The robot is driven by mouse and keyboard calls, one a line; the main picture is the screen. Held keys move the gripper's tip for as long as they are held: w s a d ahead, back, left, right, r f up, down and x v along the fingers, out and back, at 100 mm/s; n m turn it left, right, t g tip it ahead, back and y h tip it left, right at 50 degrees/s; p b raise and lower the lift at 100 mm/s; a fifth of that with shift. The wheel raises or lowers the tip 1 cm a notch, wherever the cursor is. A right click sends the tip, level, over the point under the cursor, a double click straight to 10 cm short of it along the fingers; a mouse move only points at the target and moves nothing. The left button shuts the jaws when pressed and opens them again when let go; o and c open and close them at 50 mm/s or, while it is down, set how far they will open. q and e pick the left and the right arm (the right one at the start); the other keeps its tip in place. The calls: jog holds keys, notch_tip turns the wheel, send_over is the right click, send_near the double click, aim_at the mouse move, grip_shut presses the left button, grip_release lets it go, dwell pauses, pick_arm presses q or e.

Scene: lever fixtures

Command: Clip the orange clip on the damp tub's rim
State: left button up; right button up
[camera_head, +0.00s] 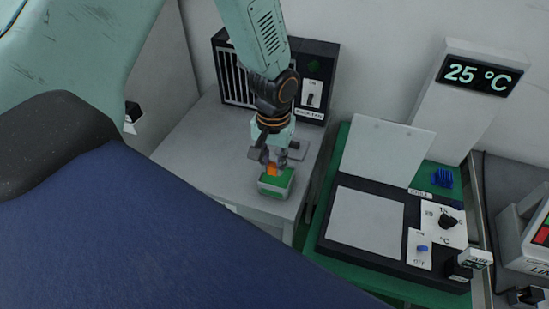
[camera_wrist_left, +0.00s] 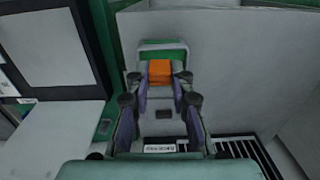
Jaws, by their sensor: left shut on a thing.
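The orange clip (camera_head: 272,170) is held between the fingers of my left gripper (camera_head: 268,160). In the left wrist view the clip (camera_wrist_left: 160,71) sits between the two fingertips (camera_wrist_left: 160,78). A small tub (camera_head: 274,190) with a green top and pale sides stands on the grey table near its front edge. The clip is at the tub's far rim in the head view; I cannot tell whether it touches the rim. In the left wrist view the tub (camera_wrist_left: 163,47) lies just beyond the clip, its near part hidden by it. My right gripper is not in view.
A black panel (camera_head: 240,80) with a grille and a lever stands behind the grey table (camera_head: 190,150). To the right, a chill plate unit (camera_head: 365,220) with dials sits on a green table. A display (camera_head: 480,76) reads 25 ºC. The table left of the tub is clear.

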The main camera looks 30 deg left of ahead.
aim_at(272, 164)
pick_arm(q)
jog(key=shift+a, duration=0.3)
jog(key=shift+s+r, duration=0.1)
jog(key=shift+s, duration=0.15)
jog(key=shift+w+d, duration=0.1)
jog(key=shift+d, duration=0.1)
jog(key=shift+w, duration=0.1)
jog(key=shift+w+f, duration=0.1)
jog(key=shift+f, duration=0.35)
jog(key=shift+a+f+b, duration=0.25)
jog(key=shift+f+b, duration=0.2)
jog(key=shift+f, duration=0.25)
jog(key=shift+s+f, duration=0.3)
jog(key=shift+f, duration=0.05)
jog(key=shift+w+d, duration=0.15)
jog(key=shift+d, duration=0.05)
jog(key=shift+w+f, duration=0.1)
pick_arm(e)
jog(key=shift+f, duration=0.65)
